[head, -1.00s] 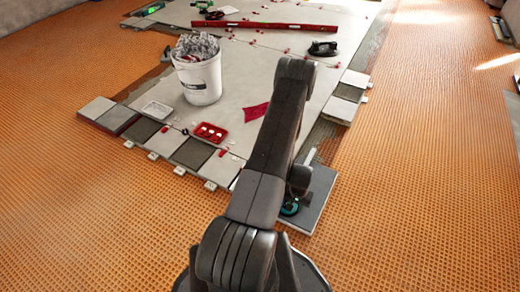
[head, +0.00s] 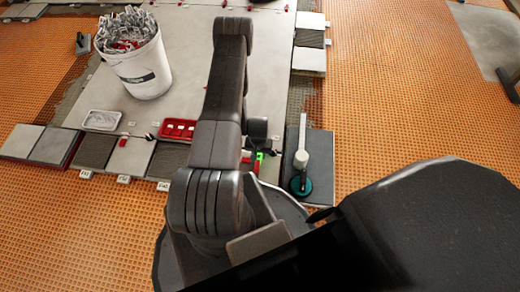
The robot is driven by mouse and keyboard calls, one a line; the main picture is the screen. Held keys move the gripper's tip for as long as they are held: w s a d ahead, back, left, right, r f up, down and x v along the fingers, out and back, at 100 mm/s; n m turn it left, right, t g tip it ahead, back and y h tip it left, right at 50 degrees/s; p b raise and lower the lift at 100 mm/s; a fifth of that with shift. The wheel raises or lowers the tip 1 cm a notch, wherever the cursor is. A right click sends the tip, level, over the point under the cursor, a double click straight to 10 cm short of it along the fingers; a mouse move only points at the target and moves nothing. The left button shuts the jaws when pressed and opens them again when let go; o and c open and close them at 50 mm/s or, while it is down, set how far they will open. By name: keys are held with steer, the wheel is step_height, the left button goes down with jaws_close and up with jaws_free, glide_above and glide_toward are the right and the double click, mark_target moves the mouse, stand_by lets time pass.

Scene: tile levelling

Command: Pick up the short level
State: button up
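A small red and bright green piece (head: 257,160) shows just right of my arm, at the near edge of the tiled floor. It may be the short level, but my arm hides most of it and I cannot tell for sure. My arm rises through the middle of the head view and bends away at the top. My gripper is hidden behind the arm, so its fingers and anything between them are not visible.
A dark grey tile (head: 320,165) at the right carries a pale-handled tool with a teal disc (head: 300,185). A white bucket (head: 135,62) of clips, a red tray (head: 178,129) and a white tray (head: 101,120) stand left. Orange matting (head: 400,90) at right is largely clear.

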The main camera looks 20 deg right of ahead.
mark_target(258, 159)
step_height(258, 159, down, 4)
steer(key=shift+s+a+f+b, duration=0.1)
steer(key=shift+a+b, duration=0.05)
steer(key=shift+b, duration=0.6)
steer(key=shift+c, duration=0.2)
jaws_close()
